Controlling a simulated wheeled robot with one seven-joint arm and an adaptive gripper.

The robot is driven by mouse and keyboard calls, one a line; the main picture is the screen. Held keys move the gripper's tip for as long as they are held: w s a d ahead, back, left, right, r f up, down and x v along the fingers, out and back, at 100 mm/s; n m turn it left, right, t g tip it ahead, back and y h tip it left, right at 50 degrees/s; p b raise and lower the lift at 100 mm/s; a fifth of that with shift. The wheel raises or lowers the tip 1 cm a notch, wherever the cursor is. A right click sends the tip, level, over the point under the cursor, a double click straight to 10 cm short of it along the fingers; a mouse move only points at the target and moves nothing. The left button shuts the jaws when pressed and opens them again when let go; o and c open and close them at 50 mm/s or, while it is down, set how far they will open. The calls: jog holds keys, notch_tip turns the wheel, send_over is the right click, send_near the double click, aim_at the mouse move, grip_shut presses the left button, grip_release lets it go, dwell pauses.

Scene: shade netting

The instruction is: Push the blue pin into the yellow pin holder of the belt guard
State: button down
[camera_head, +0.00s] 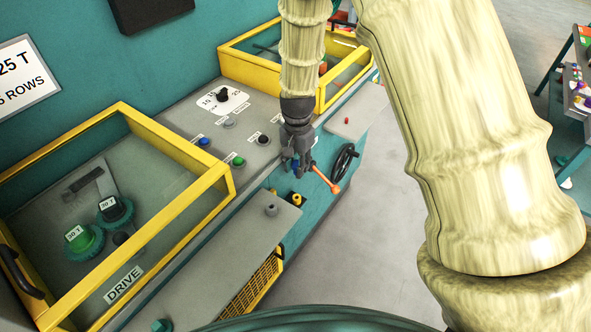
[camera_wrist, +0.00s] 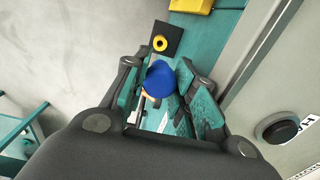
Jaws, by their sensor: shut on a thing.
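The blue pin (camera_wrist: 159,78) is between the fingers of my gripper (camera_wrist: 157,90) in the wrist view, its round blue end facing the camera. The gripper is shut on it. The yellow pin holder (camera_wrist: 160,42) is a yellow ring with a dark hole, on a dark square plate just beyond the pin. The pin is apart from the holder in this view. In the head view my gripper (camera_head: 302,164) hangs above and beside the yellow holder (camera_head: 295,199). The fingers mostly hide the pin there. The belt guard (camera_head: 262,287) shows yellow mesh below a grey top.
An orange-handled lever (camera_head: 325,180) and a black handwheel (camera_head: 344,162) are close to the right of my gripper. A panel with buttons (camera_head: 239,160) lies to its left. Yellow-framed covers (camera_head: 170,140) stand behind. Open grey floor (camera_head: 350,250) is at the right.

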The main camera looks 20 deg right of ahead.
jog(key=shift+f+b, duration=1.95)
jog(key=shift+f, duration=0.35)
jog(key=shift+f+b, duration=0.45)
jog(key=shift+f, duration=1.5)
jog(key=shift+f, duration=1.65)
jog(key=c, duration=1.1)
grip_release()
jog(key=shift+r, duration=0.1)
